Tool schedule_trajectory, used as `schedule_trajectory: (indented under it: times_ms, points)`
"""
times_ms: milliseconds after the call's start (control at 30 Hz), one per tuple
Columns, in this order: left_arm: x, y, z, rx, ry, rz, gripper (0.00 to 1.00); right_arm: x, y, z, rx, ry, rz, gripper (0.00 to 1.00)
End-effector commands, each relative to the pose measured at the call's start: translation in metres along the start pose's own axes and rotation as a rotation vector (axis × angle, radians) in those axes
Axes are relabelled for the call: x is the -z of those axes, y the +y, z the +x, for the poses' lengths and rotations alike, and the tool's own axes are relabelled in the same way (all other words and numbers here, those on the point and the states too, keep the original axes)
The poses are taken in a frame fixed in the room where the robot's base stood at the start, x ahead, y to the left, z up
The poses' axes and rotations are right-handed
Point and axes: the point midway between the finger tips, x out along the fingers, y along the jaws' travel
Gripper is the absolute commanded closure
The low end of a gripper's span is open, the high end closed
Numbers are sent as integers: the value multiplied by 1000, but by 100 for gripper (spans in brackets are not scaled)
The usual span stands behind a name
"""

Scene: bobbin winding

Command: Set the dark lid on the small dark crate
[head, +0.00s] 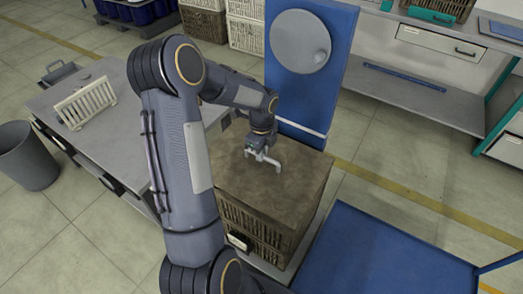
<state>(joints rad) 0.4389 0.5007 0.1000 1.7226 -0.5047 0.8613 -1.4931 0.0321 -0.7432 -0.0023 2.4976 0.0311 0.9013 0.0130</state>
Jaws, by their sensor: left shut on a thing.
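The dark lid (295,178) is a flat brown panel lying level over the top of the slatted dark crate (272,236), near the picture's middle. The lid hides the inside of the crate. I cannot tell whether it rests fully on the rim or sits a little above it. My left gripper (262,158) points down at the middle of the lid's top and is shut on the lid. Its fingertips are small, so the exact grip is hard to see. My right gripper is not in view.
A blue panel with a grey disc (300,42) stands just behind the crate. A grey table (125,140) with a cream rack (86,103) is at left, beside a grey bin (25,155). A blue platform (375,258) lies at lower right. Floor shows clear at right.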

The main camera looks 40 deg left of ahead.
Motion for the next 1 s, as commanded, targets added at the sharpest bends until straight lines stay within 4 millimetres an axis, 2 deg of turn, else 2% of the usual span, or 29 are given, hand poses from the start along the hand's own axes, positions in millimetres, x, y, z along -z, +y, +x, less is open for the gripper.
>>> schedule_trajectory:
  times_ms: [267,1000]
  points:
    - [0,-1,1,3,0,-1,100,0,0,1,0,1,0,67]
    - [0,-1,38,3,0,-2,100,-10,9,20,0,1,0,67]
